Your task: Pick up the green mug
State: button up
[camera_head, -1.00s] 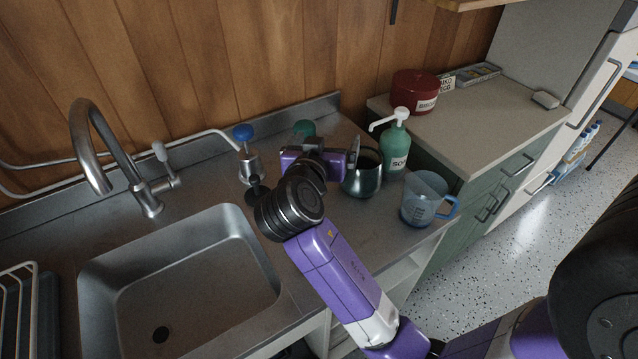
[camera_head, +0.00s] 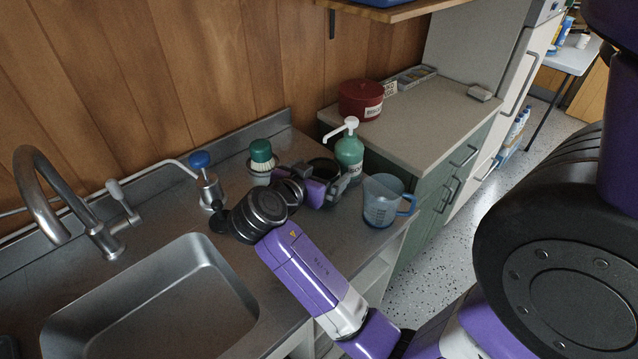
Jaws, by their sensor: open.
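The dark green, shiny mug (camera_head: 322,168) stands on the steel counter, left of the soap pump bottle. Only its dark opening and part of its rim show; my gripper and wrist hide the rest. My purple gripper (camera_head: 318,184) is low at the mug, overlapping it in the picture. The jaws are open, with one dark finger on the right side of the mug. I cannot tell whether the fingers touch the mug or stand around it.
A green soap bottle (camera_head: 349,155) and a blue clear measuring jug (camera_head: 382,203) stand close on the right. A green-topped brush (camera_head: 261,158) in a holder and a blue-knobbed valve (camera_head: 206,185) are left. The sink (camera_head: 150,300) lies front left.

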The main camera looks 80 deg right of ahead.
jog(key=shift+s+d+f, duration=0.1)
jog(key=shift+d+f, duration=0.1)
jog(key=shift+d, duration=0.2)
jog(key=shift+r, duration=0.1)
jog(key=c, duration=1.8)
